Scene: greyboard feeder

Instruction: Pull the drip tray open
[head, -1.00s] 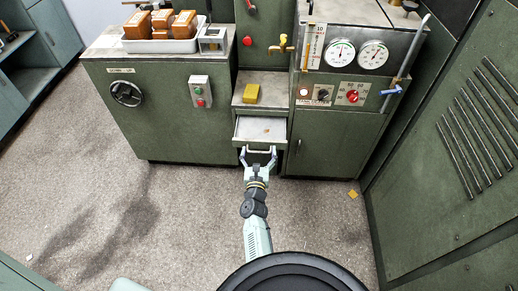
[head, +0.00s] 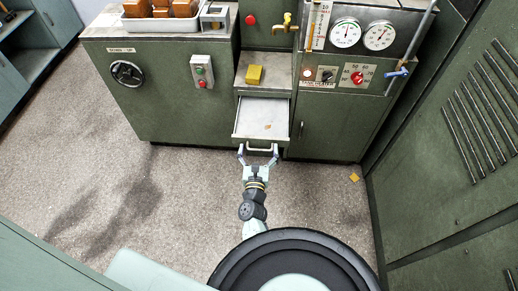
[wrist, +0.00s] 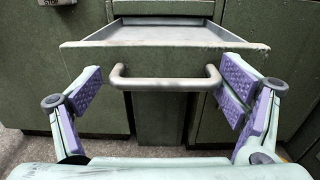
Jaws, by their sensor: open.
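The drip tray (head: 262,113) is a shallow light-grey metal drawer below the sink ledge, standing well out of the cabinet front. A small brownish mark lies on its floor. Its front panel (wrist: 165,54) carries a grey bar handle (wrist: 166,83). The handle also shows in the head view (head: 262,150). My gripper (head: 258,152) is at the tray front, with its fingers spread. In the wrist view my gripper (wrist: 163,90) has one purple-padded finger beyond each end of the handle. I cannot tell whether either finger touches it.
A yellow sponge (head: 254,75) lies on the ledge above the tray, under a brass tap (head: 288,22). Green cabinets flank the tray. A louvred green panel (head: 465,130) stands at the right. A small yellow piece (head: 354,177) lies on the floor. The floor at left is clear.

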